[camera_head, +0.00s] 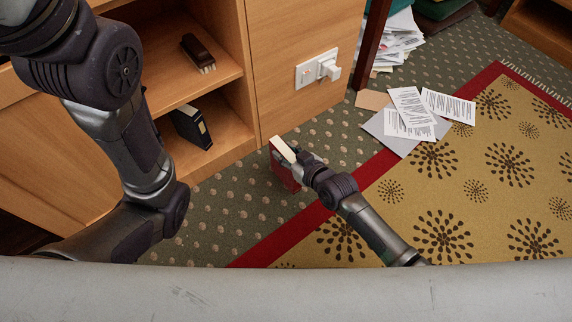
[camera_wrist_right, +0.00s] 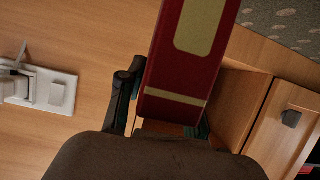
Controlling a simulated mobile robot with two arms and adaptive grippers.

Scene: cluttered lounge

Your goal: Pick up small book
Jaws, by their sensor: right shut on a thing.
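A small red book (camera_head: 283,163) with cream page edges is in my right gripper (camera_head: 297,163) in the head view. In the right wrist view the red book (camera_wrist_right: 183,65), with cream label bands, stands between the dark fingers (camera_wrist_right: 165,105). My right gripper is shut on it. The book looks upright, in front of the wooden cabinet. I cannot tell whether it touches the floor. My left arm crosses the left side of the head view, but its gripper is not in view.
The wooden cabinet (camera_head: 300,60) has open shelves with a brush (camera_head: 197,50) and a black book (camera_head: 191,127). A socket with a plug (camera_head: 318,69) is on its side. Loose papers (camera_head: 412,115) lie at the edge of the patterned rug (camera_head: 465,205). Green carpet lies between cabinet and rug.

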